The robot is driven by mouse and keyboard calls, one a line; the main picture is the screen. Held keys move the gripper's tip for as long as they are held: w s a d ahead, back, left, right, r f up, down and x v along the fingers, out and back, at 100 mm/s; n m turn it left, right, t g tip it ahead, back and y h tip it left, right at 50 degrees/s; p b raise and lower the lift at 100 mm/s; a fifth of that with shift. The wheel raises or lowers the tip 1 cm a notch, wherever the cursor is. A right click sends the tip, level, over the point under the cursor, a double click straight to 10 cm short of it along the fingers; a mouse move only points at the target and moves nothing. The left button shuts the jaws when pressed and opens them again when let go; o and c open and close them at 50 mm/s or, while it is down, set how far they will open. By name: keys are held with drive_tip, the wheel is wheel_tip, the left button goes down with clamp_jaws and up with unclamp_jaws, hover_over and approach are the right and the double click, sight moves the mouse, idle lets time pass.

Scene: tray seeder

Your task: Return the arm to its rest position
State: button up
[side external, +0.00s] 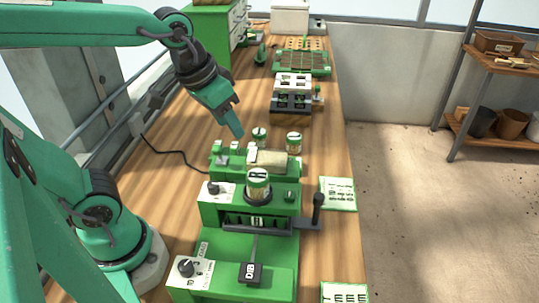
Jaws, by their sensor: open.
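My gripper (233,122) is at the end of my green arm, in the air above the wooden bench. Its fingers point down and to the right, above the back part of the green seeder machine (228,250). I see nothing held in it. A jar with a labelled lid (258,187) stands on top of the machine. Two smaller jars stand behind the machine, one on the right (294,142) and one left of it (259,136). The gap between my fingers is hard to make out at this angle.
The wooden bench (170,180) runs to the back. A white and black unit (292,93) and a green tray (303,62) stand farther along it. A black lever (317,208) sticks out at the machine's right. A green cabinet (212,28) stands at the back left.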

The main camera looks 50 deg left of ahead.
drive_tip(key=shift+t, duration=0.7)
drive_tip(key=shift+s+a+f, duration=0.15)
drive_tip(key=shift+s+a, duration=0.3)
drive_tip(key=shift+s, duration=0.3)
drive_tip(key=shift+s+a+f, duration=0.15)
drive_tip(key=shift+s+a, duration=0.35)
drive_tip(key=shift+s, duration=0.3)
drive_tip(key=shift+s+a+f, duration=0.15)
drive_tip(key=shift+s+a, duration=0.3)
drive_tip(key=shift+s, duration=0.3)
